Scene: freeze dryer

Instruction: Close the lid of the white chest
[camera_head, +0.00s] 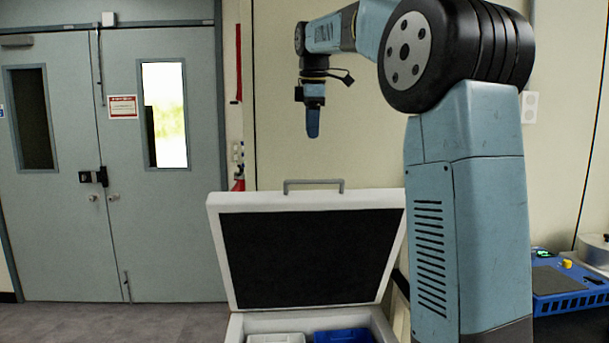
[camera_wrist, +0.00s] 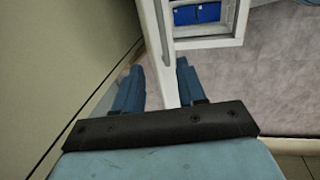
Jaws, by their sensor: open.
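The white chest (camera_head: 263,324) stands with its lid (camera_head: 214,245) raised, leaning slightly back and showing a dark inner panel. A grey handle (camera_head: 313,182) is on the lid's upper edge. My gripper (camera_head: 312,128) points down above the handle, apart from it in the head view. In the wrist view my gripper (camera_wrist: 159,66) is open, its two blue fingers spread. The lid's white edge (camera_wrist: 157,40) runs below and between the fingers there. The open chest (camera_wrist: 222,42) is to the right of it. Whether the fingers straddle the handle is not clear.
Inside the chest are a white bin (camera_head: 276,338) and a blue bin (camera_head: 343,336). A pale wall (camera_wrist: 60,70) is close behind the lid. A blue device (camera_head: 565,290) stands at the right. Grey double doors (camera_head: 75,240) are at the left, with open floor before them.

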